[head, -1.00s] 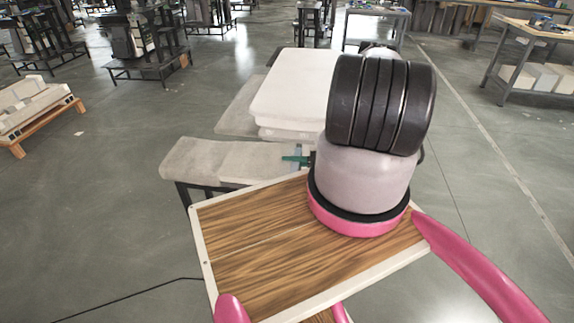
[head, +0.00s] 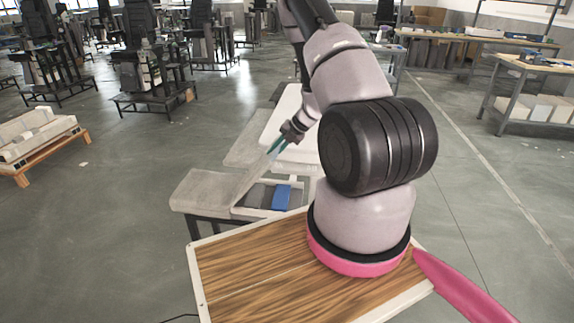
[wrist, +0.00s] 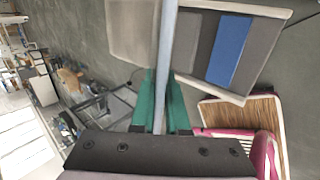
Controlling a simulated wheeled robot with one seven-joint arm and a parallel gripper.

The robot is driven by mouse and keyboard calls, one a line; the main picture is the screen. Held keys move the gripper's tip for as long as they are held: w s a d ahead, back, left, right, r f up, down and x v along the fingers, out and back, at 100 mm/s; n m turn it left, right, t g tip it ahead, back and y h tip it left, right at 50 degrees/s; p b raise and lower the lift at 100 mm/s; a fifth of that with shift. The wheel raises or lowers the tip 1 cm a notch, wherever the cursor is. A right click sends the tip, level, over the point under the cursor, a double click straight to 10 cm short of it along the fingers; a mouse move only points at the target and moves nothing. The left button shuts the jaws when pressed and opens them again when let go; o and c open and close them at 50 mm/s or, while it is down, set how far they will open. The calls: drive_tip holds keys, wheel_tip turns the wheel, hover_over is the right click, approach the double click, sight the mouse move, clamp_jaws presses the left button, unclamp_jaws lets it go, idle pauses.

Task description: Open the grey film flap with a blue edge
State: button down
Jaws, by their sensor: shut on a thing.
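The grey film flap (head: 257,174) stands raised at a steep tilt from the low bench in the head view. In the wrist view it is nearly edge-on, showing as a thin pale-blue strip (wrist: 167,50). My gripper (head: 276,146), with green fingertips, is shut on the flap's upper free edge; in the wrist view the fingers (wrist: 158,95) close on either side of it. Beside the flap, a shallow opening with grey bands and a blue band (head: 282,197) lies uncovered; the blue band also shows in the wrist view (wrist: 229,50).
The low grey bench (head: 200,191) holds the flap. A thick white pad (head: 285,128) lies behind it. My arm passes over the right side. A wooden pallet with pale blocks (head: 38,143) stands far left. Open floor lies to the left.

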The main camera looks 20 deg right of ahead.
drive_tip(key=w+a+r+g+h, duration=0.1)
drive_tip(key=w+a+r, duration=0.4)
drive_tip(key=a, duration=0.6)
drive_tip(key=shift+w+a+r+h, duration=0.15)
drive_tip(key=shift+w+a+h, duration=0.25)
drive_tip(key=shift+w, duration=0.95)
drive_tip(key=c, duration=1)
unclamp_jaws()
drive_tip(key=shift+o, duration=0.2)
drive_tip(key=shift+d, duration=0.1)
